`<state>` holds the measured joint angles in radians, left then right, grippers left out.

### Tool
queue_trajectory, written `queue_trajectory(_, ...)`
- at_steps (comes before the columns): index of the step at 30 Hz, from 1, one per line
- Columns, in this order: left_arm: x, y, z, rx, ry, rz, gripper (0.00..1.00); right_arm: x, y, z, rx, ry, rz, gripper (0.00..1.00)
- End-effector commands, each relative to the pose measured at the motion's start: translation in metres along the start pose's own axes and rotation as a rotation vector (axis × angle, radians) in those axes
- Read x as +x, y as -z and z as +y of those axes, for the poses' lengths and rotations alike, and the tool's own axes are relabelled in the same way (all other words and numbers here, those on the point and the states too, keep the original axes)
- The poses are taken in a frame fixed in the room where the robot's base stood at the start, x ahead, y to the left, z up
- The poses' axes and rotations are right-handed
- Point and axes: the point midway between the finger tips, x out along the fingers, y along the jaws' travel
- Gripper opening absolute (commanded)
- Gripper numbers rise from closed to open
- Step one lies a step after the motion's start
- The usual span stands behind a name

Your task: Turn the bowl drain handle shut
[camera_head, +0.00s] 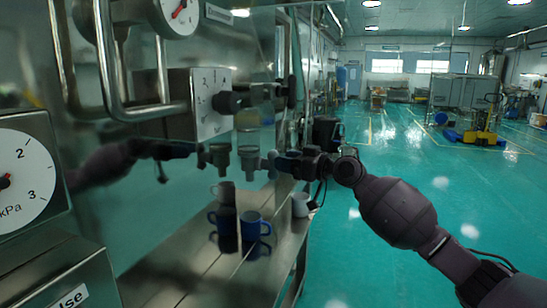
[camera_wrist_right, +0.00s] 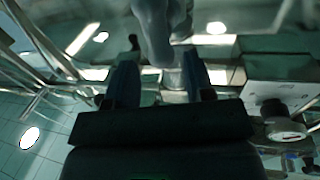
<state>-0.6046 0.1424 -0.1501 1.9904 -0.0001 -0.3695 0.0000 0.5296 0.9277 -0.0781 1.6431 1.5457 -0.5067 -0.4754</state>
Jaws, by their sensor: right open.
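My right gripper (camera_head: 268,163) reaches in from the right, close to the polished steel machine. A small grey-green drain fitting (camera_head: 248,160) is just left of its tips; I cannot tell whether they touch. In the right wrist view my right gripper (camera_wrist_right: 161,82) has its two dark fingers apart. A grey, rounded part (camera_wrist_right: 155,35) lies beyond and partly between the fingertips, probably the drain handle. The handle's angle cannot be made out in the head view. My left gripper is not in view.
A dial box (camera_head: 207,104) with a black knob is above the gripper. Below, a blue mug (camera_head: 253,223) and a white mug (camera_head: 300,205) stand on a steel bench (camera_head: 190,282). The steel wall mirrors arm and mugs. Open green floor (camera_head: 420,150) lies right.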

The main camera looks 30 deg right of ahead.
Motion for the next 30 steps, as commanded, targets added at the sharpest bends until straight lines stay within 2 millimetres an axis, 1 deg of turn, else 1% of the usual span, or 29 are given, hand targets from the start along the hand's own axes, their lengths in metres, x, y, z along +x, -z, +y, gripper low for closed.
queue_trajectory(1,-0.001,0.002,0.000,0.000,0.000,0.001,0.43,0.009,0.002,0.000,0.001,0.001,0.002,0.49)
queue_trajectory(3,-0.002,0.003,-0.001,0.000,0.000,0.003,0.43,0.020,0.002,0.000,0.000,0.000,0.002,0.49)
queue_trajectory(9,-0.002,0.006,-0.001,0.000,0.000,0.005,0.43,0.040,0.000,0.000,0.001,-0.001,0.000,0.49)
queue_trajectory(13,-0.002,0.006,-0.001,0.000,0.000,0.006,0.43,0.045,0.000,0.000,0.000,0.000,0.001,0.49)
queue_trajectory(21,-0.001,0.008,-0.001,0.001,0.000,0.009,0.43,0.046,-0.001,0.000,0.000,0.000,-0.001,0.49)
queue_trajectory(23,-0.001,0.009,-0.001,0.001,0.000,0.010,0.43,0.046,-0.001,0.000,0.000,0.000,-0.001,0.41)
queue_trajectory(30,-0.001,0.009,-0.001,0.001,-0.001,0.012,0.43,0.045,-0.001,0.000,0.000,-0.001,-0.001,0.04)
